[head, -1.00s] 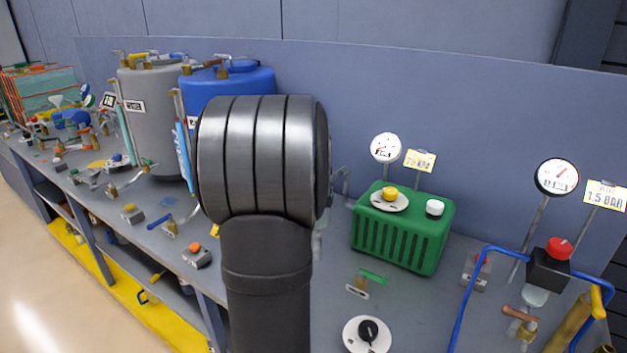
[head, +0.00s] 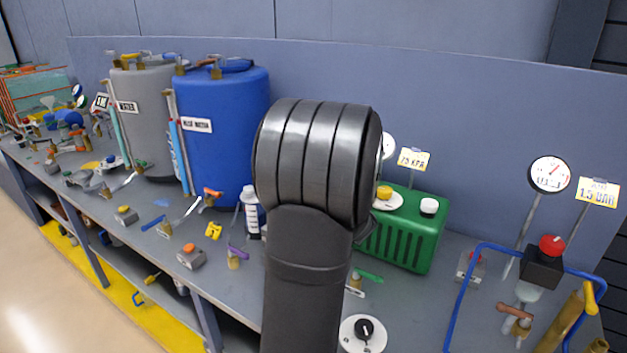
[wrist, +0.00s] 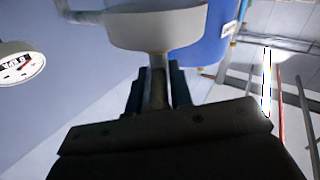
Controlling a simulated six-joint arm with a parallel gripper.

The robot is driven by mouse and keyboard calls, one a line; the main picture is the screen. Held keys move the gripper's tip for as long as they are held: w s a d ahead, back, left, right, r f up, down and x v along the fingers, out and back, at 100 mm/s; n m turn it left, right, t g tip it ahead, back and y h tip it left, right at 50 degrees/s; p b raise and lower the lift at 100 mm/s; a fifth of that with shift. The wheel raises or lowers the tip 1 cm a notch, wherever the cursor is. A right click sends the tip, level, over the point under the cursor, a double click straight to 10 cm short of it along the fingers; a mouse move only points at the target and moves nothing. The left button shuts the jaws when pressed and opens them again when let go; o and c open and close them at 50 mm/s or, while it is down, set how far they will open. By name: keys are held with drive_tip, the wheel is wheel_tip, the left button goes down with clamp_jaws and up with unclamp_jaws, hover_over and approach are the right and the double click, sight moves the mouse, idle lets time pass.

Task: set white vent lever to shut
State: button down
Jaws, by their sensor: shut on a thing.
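In the wrist view my gripper (wrist: 155,95) has its dark fingers on both sides of a tan stem (wrist: 158,78). The stem stands under a grey-white bowl-shaped part (wrist: 155,27), with a bar running left from it. In the head view my gripper is hidden behind my arm. I cannot tell which lever is the white vent lever. A small pale lever (head: 354,292) lies by a green handle (head: 369,276) right of my arm, and a pale lever with an orange end (head: 188,212) is to the left.
A blue tank (head: 222,130) and a grey tank (head: 150,120) stand at the back left. A white bottle (head: 251,212) is just left of my arm. A green ribbed box (head: 408,240) and a blue pipe frame (head: 460,300) are to the right. A gauge (wrist: 20,64) shows in the wrist view.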

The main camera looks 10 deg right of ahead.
drive_tip(key=n+g+y, duration=0.1)
drive_tip(key=n+y, duration=0.1)
drive_tip(key=y, duration=0.1)
drive_tip(key=d+n+g+y, duration=0.1)
drive_tip(key=n+y, duration=0.1)
drive_tip(key=shift+w+d+y, duration=0.1)
drive_tip(key=shift+w+y, duration=0.1)
drive_tip(key=shift+y, duration=0.2)
drive_tip(key=shift+w+d+r+n+g+y, duration=0.1)
drive_tip(key=shift+n+g+y, duration=0.6)
drive_tip(key=shift+y, duration=0.2)
drive_tip(key=shift+w+d+n+g+y, duration=0.1)
drive_tip(key=shift+n+g+y, duration=0.6)
drive_tip(key=shift+y, duration=0.2)
drive_tip(key=shift+r, duration=0.1)
drive_tip(key=c, duration=1.3)
unclamp_jaws()
drive_tip(key=shift+a, duration=0.1)
drive_tip(key=shift+c, duration=0.2)
drive_tip(key=v, duration=1.7)
drive_tip(key=shift+d, duration=0.25)
drive_tip(key=x, duration=1.7)
drive_tip(key=shift+a+f, duration=0.2)
drive_tip(key=shift+a, duration=0.1)
